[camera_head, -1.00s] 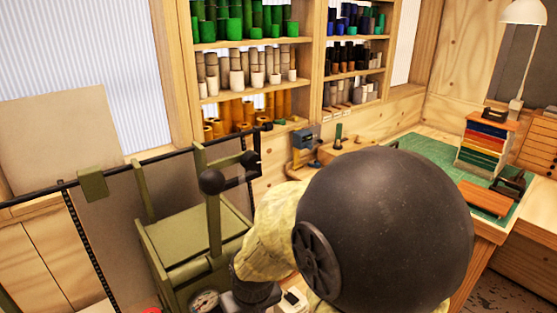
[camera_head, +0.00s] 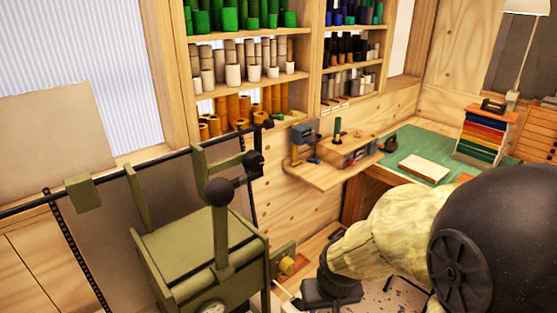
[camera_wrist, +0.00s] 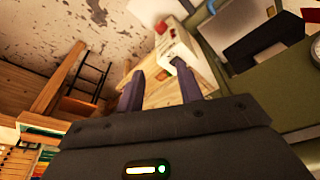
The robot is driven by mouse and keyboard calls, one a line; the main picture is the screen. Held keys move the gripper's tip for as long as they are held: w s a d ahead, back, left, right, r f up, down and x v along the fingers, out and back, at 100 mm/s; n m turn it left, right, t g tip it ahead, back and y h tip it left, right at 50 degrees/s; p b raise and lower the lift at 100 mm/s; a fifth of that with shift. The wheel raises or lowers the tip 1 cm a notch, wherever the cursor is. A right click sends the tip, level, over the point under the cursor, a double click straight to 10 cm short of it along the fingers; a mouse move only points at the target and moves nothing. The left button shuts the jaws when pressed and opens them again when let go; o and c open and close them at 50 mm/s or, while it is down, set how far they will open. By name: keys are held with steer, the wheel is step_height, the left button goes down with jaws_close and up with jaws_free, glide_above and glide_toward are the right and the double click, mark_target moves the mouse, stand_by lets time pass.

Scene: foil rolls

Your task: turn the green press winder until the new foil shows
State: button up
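The green press (camera_head: 200,250) stands at the lower left of the head view, with a black-knobbed lever (camera_head: 220,200) rising from it. A small yellow knob (camera_head: 286,265) sits on a green bracket at its right side; I cannot tell whether this is the winder. No foil can be made out. My gripper (camera_wrist: 159,90) is open in the wrist view, its two fingers apart, with a pale box with a red mark (camera_wrist: 178,50) beyond them. In the head view my dark gripper body is just right of the press, its fingertips unclear.
A black rail (camera_head: 110,178) runs behind the press. Shelves of coloured rolls (camera_head: 245,60) stand at the back. A wooden bench (camera_head: 325,172) and a green mat (camera_head: 425,150) lie to the right, with a stack of coloured drawers (camera_head: 482,135) on the mat.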

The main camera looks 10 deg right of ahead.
steer(key=shift+d, duration=0.25)
steer(key=shift+o, duration=0.4)
steer(key=o, duration=0.4)
steer(key=shift+w, duration=0.1)
steer(key=shift+o, duration=1.3)
steer(key=w+d+r+t, duration=0.3)
steer(key=w+t, duration=0.1)
steer(key=w, duration=0.3)
steer(key=shift+w+h, duration=0.3)
steer(key=w+r+n+t+y, duration=0.1)
steer(key=w+r+n+t, duration=0.1)
steer(key=w+r+t, duration=0.4)
steer(key=w+a+r+n+t+y+p, duration=0.1)
steer(key=a+r+n+y, duration=0.3)
steer(key=r+y, duration=0.6)
steer(key=shift+w+a+r+n+t+y+p, duration=0.15)
steer(key=shift+a+n+t+y+p, duration=0.15)
steer(key=shift+n, duration=0.4)
steer(key=shift+w, duration=0.1)
